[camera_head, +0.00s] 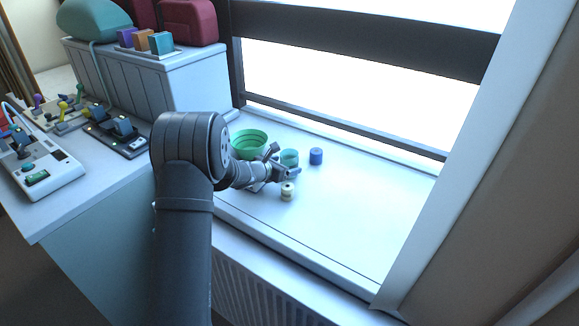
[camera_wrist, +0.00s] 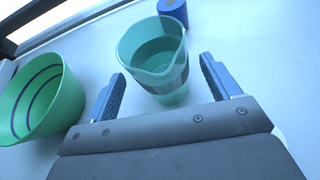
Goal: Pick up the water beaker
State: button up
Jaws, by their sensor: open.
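The water beaker (camera_wrist: 153,55) is a translucent teal cup with a pouring lip and a grey band, with liquid inside. It stands upright on the white window sill. In the head view the beaker (camera_head: 289,156) shows just beyond my gripper (camera_head: 284,170). In the wrist view my gripper (camera_wrist: 160,82) is open. One finger is to the left of the beaker and the other to its right, with the beaker ahead of and partly between the fingertips. The lowest part of the beaker is near the gripper's edge.
A green bowl (camera_wrist: 42,98) stands close on the left of the gripper. A blue cylinder (camera_head: 316,156) stands right of the beaker. A small cream spool-like item (camera_head: 288,191) stands in front. The sill (camera_head: 360,205) is clear to the right; the window frame borders it behind.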

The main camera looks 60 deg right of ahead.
aim_at(295, 152)
jog(key=x, duration=0.3)
jog(key=shift+s+d, duration=0.1)
jog(key=shift+c, duration=0.2)
jog(key=c, duration=1.1)
jog(key=shift+r, duration=0.15)
jog(key=shift+r, duration=0.65)
notch_tip(295, 152, up, 3)
jog(key=shift+f, duration=0.15)
jog(key=s+a+r, duration=0.1)
jog(key=s+r, duration=0.5)
jog(key=s, duration=0.5)
jog(key=shift+s+a+r, duration=0.2)
jog(key=shift+s+r, duration=0.05)
jog(key=shift+r, duration=0.1)
